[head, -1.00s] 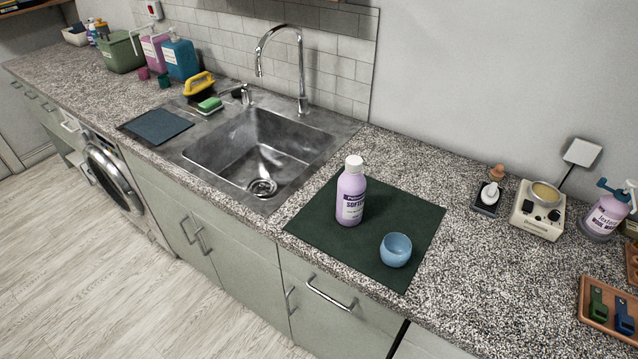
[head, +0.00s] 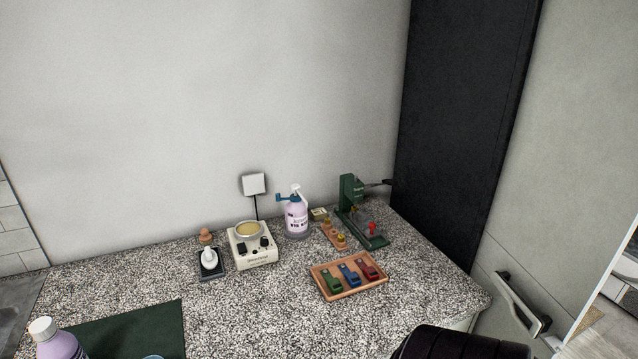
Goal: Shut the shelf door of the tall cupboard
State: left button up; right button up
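A tall unit stands at the right of the head view, with a black side panel (head: 455,120) and a large pale grey panel (head: 565,150) beside it. A bar handle (head: 520,305) is on the lower part of the grey side. At the far right edge, a white-edged opening (head: 612,275) shows small items inside, cut off by the frame. I cannot tell from this view how far the shelf door stands open. Neither gripper shows.
The speckled counter (head: 230,315) ends just left of the tall unit. On it are a tray of coloured clips (head: 348,277), a green press (head: 357,212), a pump bottle (head: 297,215), a cream device (head: 251,247) and a dark green mat (head: 130,325).

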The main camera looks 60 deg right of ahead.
aim_at(564, 211)
jog(key=z, duration=3.1)
